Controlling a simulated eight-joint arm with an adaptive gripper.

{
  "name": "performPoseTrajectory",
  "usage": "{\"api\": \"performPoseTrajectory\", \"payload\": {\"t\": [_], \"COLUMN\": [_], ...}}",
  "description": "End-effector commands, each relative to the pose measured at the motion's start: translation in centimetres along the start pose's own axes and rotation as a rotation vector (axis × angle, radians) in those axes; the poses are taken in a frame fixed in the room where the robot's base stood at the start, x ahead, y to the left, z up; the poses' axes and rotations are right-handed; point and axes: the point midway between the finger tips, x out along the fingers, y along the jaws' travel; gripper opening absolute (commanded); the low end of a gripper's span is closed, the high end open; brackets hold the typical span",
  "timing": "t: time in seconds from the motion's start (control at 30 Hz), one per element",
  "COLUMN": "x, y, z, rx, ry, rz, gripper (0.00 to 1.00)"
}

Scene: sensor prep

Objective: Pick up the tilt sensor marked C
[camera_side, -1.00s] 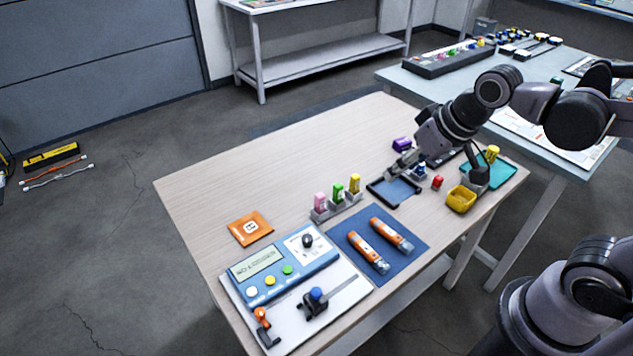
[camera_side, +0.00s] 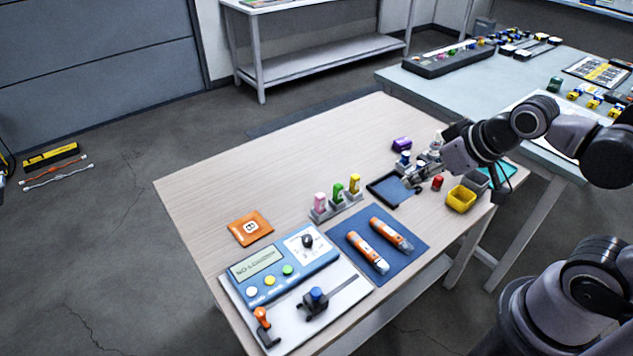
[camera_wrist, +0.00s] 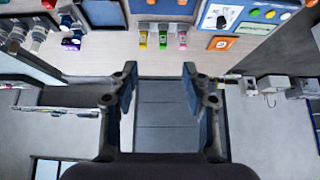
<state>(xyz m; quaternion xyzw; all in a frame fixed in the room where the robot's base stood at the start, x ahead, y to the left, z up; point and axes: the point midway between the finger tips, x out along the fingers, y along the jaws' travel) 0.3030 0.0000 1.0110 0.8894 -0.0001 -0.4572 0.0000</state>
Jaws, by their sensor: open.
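I cannot read a letter C on any part, so I cannot tell which thing is the tilt sensor marked C. Similar clear parts (camera_wrist: 38,32) show at the upper left of the wrist view. A grey rack (camera_side: 322,215) holds pink, green and yellow pieces. In the wrist view my gripper (camera_wrist: 160,75) is open, with only the table edge and floor between its fingers.
A purple block (camera_side: 402,144), a red piece (camera_side: 437,183) and a yellow bin (camera_side: 461,199) are near my gripper. A blue console (camera_side: 285,262) and orange packet (camera_side: 250,229) are further left. Bare wood (camera_side: 270,160) lies behind.

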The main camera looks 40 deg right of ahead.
Motion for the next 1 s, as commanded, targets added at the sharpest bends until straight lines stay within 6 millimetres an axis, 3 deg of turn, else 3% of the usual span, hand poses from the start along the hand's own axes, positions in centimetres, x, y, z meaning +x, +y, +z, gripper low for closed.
{"api": "performPoseTrajectory", "payload": {"t": [0.03, 0.07, 0.47, 0.57, 0.77, 1.0], "x": [0.0, 0.0, -0.1, -0.2, 0.3, 2.6], "y": [0.0, 0.0, 0.2, 0.8, 3.0, 6.4], "z": [0.0, 0.0, -0.7, -2.3, -7.4, -13.1], "rx": [0.0, 0.0, -0.02, -0.074, -0.259, -0.489], "ry": [0.0, 0.0, -0.008, -0.026, -0.101, -0.211], "rz": [0.0, 0.0, 0.006, 0.022, 0.067, 0.101], "gripper": [0.57, 0.64, 0.64, 0.64, 0.64, 0.64]}}
